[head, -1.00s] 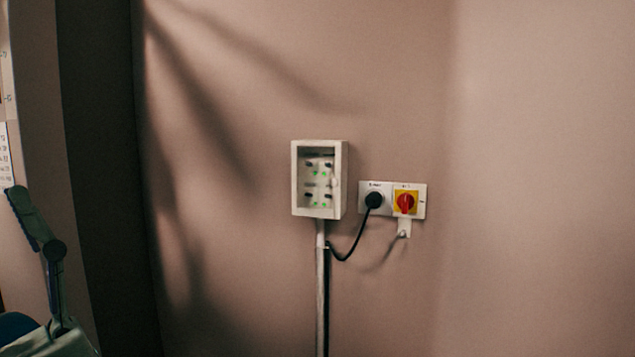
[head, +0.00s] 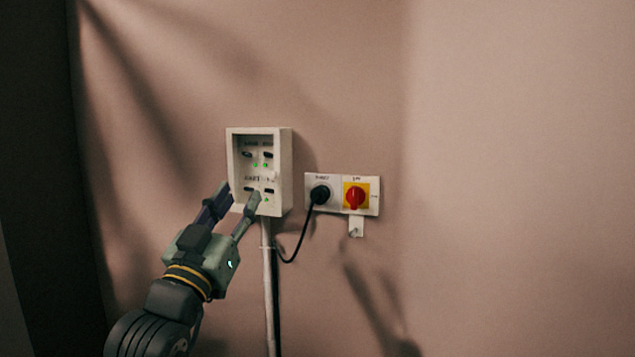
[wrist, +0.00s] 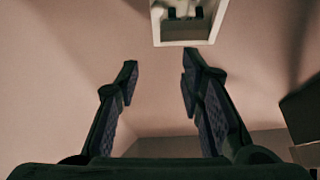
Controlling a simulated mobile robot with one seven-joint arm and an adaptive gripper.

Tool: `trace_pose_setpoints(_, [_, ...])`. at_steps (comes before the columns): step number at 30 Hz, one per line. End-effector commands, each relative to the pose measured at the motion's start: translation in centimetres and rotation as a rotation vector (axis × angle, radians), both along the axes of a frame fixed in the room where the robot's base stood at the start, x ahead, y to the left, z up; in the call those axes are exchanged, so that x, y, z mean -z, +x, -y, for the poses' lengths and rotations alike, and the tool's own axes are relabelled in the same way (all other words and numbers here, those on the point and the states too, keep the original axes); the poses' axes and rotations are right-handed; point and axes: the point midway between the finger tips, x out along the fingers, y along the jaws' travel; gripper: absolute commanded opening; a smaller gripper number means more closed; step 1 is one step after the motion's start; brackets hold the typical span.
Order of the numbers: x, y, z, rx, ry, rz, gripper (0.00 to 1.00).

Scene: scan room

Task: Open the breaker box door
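The white breaker box (head: 284,172) hangs on the wall in the middle of the head view. Its front frame sits flush with the box, and switches with green lights show through the front. A small light knob (head: 273,176) sits at the right side of the front. My gripper (head: 238,198) is in front of the box's lower left part in the head view, pointing up at it. In the wrist view its two fingers (wrist: 158,78) are wide apart with nothing between them. The box's lower edge (wrist: 183,43) shows beyond the fingertips there; whether they touch it I cannot tell.
Right of the box are a socket with a black plug (head: 320,194) and a red rotary switch (head: 354,197) on yellow. A black cable (head: 293,256) loops from the plug towards a vertical conduit (head: 268,290) below the box. The wall further right is bare.

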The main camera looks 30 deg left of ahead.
Motion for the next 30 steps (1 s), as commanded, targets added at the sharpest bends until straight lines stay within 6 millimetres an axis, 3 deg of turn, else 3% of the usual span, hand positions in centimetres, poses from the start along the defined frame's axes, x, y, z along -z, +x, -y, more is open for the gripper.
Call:
trace_pose_setpoints(2, [1.7, 0.4, -0.9, 0.011, -0.034, -0.054, 0.35])
trace_pose_setpoints(5, [2.5, 1.0, -1.3, 0.024, -0.057, -0.083, 0.35])
trace_pose_setpoints(11, [1.3, 3.4, -1.7, 0.028, -0.059, -0.086, 0.35])
trace_pose_setpoints(21, [-1.0, 8.9, -3.0, 0.027, -0.058, -0.084, 0.35])
trace_pose_setpoints(30, [-1.5, 10.6, -3.4, 0.026, -0.057, -0.082, 0.35])
